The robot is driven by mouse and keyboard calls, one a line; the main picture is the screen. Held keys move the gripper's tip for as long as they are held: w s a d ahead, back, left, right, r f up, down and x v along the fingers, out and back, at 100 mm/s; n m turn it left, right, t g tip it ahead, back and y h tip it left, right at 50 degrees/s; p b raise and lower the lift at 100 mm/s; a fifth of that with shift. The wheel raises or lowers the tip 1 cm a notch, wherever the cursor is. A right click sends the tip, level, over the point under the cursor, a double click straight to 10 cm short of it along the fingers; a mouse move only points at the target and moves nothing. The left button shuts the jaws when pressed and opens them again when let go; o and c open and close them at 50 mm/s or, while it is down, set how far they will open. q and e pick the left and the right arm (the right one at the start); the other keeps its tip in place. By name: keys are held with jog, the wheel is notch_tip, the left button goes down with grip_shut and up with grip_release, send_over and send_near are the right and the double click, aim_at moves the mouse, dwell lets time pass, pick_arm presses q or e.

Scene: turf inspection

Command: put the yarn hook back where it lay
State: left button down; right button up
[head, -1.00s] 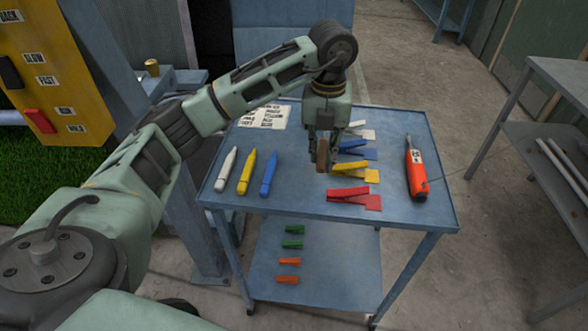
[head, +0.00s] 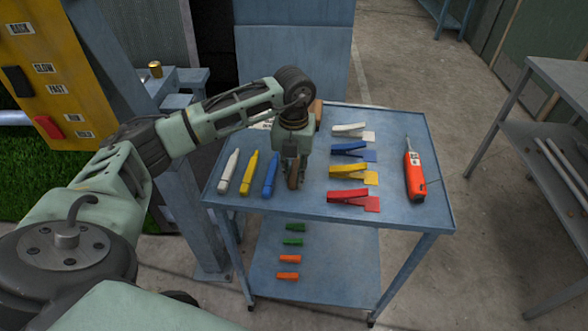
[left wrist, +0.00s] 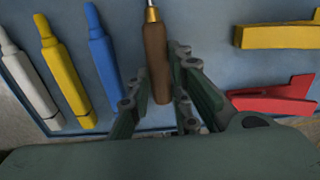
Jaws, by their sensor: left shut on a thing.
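The yarn hook has a brown wooden handle (left wrist: 156,62) with a brass collar. My left gripper (head: 293,180) is shut on this handle, over the trolley top between the blue marker and the clips. In the left wrist view the handle lies between the fingers of the left gripper (left wrist: 160,80), and the metal shank runs out of the top of the picture. The hook's tip is hidden. I cannot tell whether the hook touches the trolley top. My right gripper is not in view.
A brown object (head: 316,110) shows behind my wrist.

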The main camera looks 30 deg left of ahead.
pick_arm(q)
jog(key=shift+f, duration=0.1)
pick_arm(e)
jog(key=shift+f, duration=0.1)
pick_arm(q)
jog(key=c, duration=2.1)
grip_release()
jog(key=shift+f, duration=0.1)
jog(key=o, duration=0.4)
jog(key=shift+o, duration=0.4)
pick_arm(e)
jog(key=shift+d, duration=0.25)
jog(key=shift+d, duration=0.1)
